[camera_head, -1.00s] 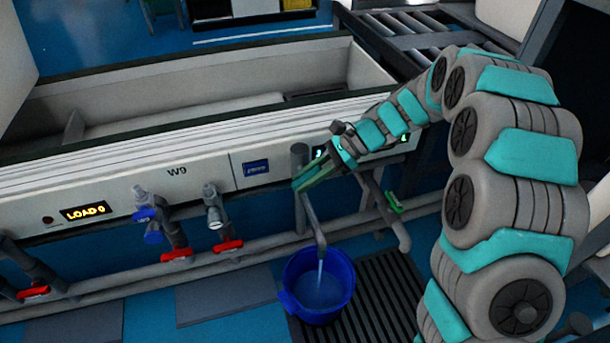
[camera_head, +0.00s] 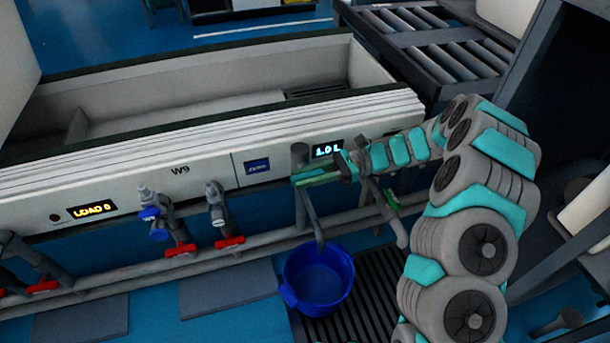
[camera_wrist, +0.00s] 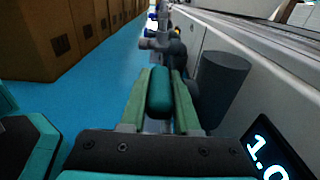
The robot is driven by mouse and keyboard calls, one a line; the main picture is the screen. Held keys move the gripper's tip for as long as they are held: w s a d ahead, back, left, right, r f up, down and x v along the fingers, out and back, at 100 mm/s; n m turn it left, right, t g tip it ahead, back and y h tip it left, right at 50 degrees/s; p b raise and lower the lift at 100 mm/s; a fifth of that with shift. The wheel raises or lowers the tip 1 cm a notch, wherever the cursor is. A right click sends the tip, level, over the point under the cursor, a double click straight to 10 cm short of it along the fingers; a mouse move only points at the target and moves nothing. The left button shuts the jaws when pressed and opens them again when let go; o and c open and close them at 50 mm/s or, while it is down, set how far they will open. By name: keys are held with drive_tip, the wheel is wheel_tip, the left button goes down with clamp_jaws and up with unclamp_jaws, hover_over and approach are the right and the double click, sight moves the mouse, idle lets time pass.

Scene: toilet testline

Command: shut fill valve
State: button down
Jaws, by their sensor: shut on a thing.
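The fill valve's grey spout pipe (camera_head: 312,220) comes down from the white W9 panel and ends above a blue bucket (camera_head: 318,302). No water stream shows at the spout. My gripper (camera_head: 302,180) is at the top of this pipe, close to the panel. In the wrist view my gripper (camera_wrist: 160,100) is shut on a rounded teal-green valve handle (camera_wrist: 159,92), with a pale green finger on each side. In the head view the fingers mostly hide the handle. A lit display (camera_head: 327,150) beside it reads about 1.0 L.
Two valves with red levers (camera_head: 182,249) (camera_head: 229,243) hang to the left. Another green lever (camera_head: 391,199) is on the pipe to the right. A dark grate (camera_head: 372,290) lies by the bucket. A yellow display (camera_head: 91,209) reads LOAD 0.

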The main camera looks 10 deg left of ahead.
sight(324, 172)
drive_tip(key=shift+s, duration=0.15)
drive_tip(key=c, duration=0.6)
unclamp_jaws()
drive_tip(key=shift+c, duration=0.2)
drive_tip(key=v, duration=0.7)
drive_tip(key=shift+w+d+r, duration=0.15)
drive_tip(key=shift+w+d, duration=0.1)
drive_tip(key=shift+d, duration=0.05)
